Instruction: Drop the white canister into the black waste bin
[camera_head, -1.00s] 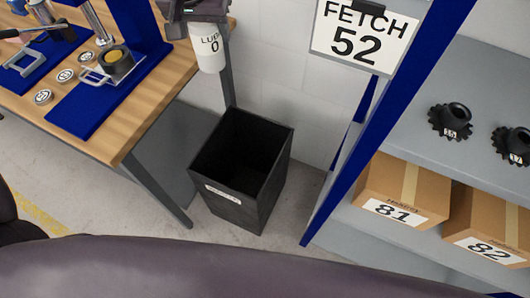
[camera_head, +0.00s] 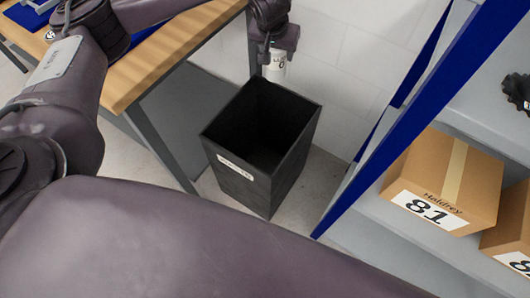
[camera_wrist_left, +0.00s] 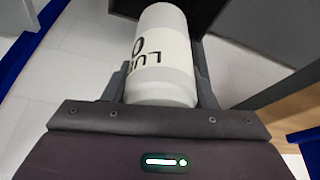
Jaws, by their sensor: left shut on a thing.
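The white canister (camera_head: 275,68) with dark lettering is held in my left gripper (camera_head: 276,50), at the back edge of the black waste bin in the head view. In the left wrist view the canister (camera_wrist_left: 162,60) lies between the two fingers of my left gripper (camera_wrist_left: 163,75), which are shut on it. The black waste bin (camera_head: 285,185) stands open on the floor, with a white label on its front. Part of a dark shape, perhaps the bin, shows at the top of the wrist view. My right gripper is not in view.
A wooden workbench (camera_head: 165,60) with a grey leg stands left of the bin. A blue-framed shelf (camera_head: 375,160) on the right holds cardboard boxes, one marked 81 (camera_head: 445,180). A white wall is behind the bin. My own arm covers the lower left.

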